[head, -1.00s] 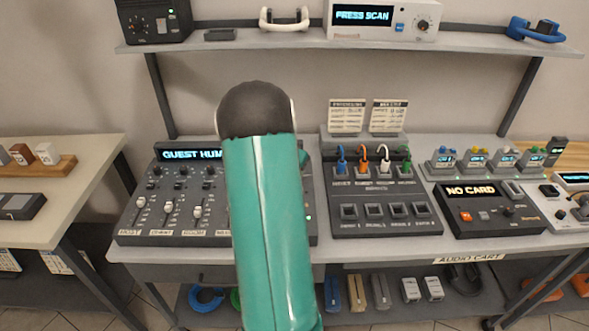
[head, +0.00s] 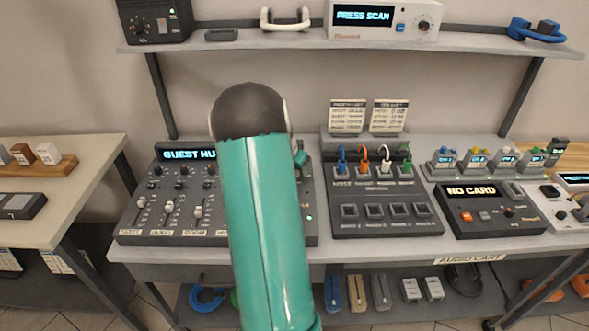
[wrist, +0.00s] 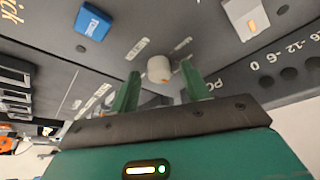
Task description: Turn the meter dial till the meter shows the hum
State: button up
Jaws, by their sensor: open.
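The grey mixing console (head: 130,237) stands at the left of the cart. Its display (head: 187,154) reads "GUEST HU", with the rest hidden behind my arm. In the wrist view a pale round dial (wrist: 159,69) sits on a dark grey panel. My gripper (wrist: 162,80) is open, with its two green fingers spread around the near side of this dial. I cannot tell if they touch it. A scale (wrist: 275,64) with "-12 -6 0" and dark round lamps is at the right of the panel. In the head view my arm hides the gripper.
On the wrist-view panel are a blue button (wrist: 94,22) and a white button (wrist: 246,17) with an orange mark. Right of the console are a patch unit (head: 385,222) with coloured cables and a "NO CARD" recorder (head: 490,222). A shelf (head: 290,40) runs above the cart.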

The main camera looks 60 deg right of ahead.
jog(key=shift+r, duration=0.15)
jog(key=v, duration=1.3)
jog(key=shift+r, duration=0.3)
jog(key=shift+a, duration=0.15)
jog(key=w+a+r+n+t+y, duration=0.1)
jog(key=w+a+r+n, duration=0.2)
jog(key=a, duration=0.6)
jog(key=w+a+r+n+t, duration=0.2)
jog(key=a+r+n, duration=0.1)
jog(key=a, duration=0.7)
jog(key=w+a+r+n+t+y, duration=0.1)
jog(key=w+a+r+n, duration=0.2)
jog(key=a, duration=0.6)
jog(key=s+a+n+t+y, duration=0.1)
jog(key=s+a+n, duration=0.3)
jog(key=a, duration=0.8)
jog(key=s+a+n+t+y, duration=0.1)
jog(key=s+a+n, duration=0.4)
jog(key=a, duration=0.7)
jog(key=shift+s+n+y, duration=0.25)
jog(key=shift+n+y, duration=0.05)
jog(key=shift+n, duration=0.4)
